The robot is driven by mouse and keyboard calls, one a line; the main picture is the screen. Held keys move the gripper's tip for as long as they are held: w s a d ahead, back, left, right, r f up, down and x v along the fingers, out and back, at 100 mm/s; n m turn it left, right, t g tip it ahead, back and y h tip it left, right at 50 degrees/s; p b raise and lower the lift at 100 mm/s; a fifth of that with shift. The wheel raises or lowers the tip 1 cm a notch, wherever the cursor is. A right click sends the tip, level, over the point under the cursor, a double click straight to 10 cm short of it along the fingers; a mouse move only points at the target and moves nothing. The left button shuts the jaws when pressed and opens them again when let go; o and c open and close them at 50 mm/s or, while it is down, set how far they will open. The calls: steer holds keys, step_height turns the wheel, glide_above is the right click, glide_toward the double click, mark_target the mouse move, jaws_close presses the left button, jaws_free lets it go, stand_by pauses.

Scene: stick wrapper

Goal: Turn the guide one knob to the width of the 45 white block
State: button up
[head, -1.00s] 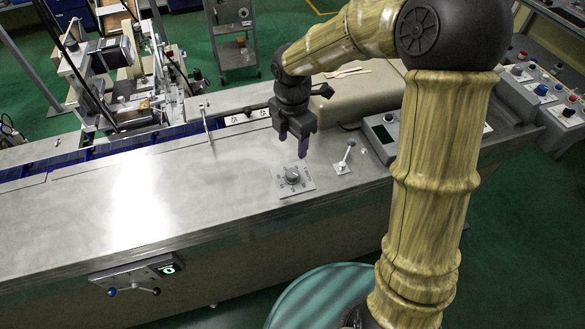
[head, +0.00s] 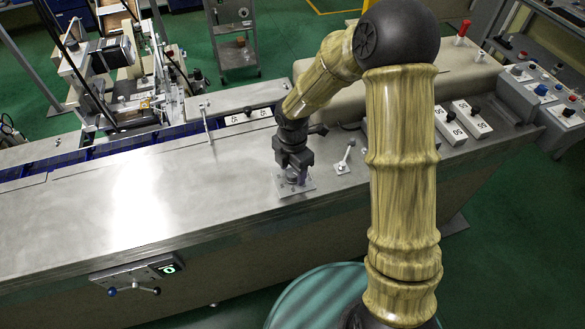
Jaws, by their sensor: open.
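The dial knob (head: 292,178) sits on a small light square plate (head: 307,186) near the front edge of the steel table. My gripper (head: 292,176) points down right over it with jaws open. Its fingers reach down at the knob and hide much of it; I cannot tell whether they touch it.
A small lever on a plate (head: 343,168) stands just right of the dial. A thin upright post (head: 206,122) stands at the conveyor. The table (head: 70,215) left of the dial is clear.

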steer(key=c, duration=1)
steer(key=shift+o, duration=0.2)
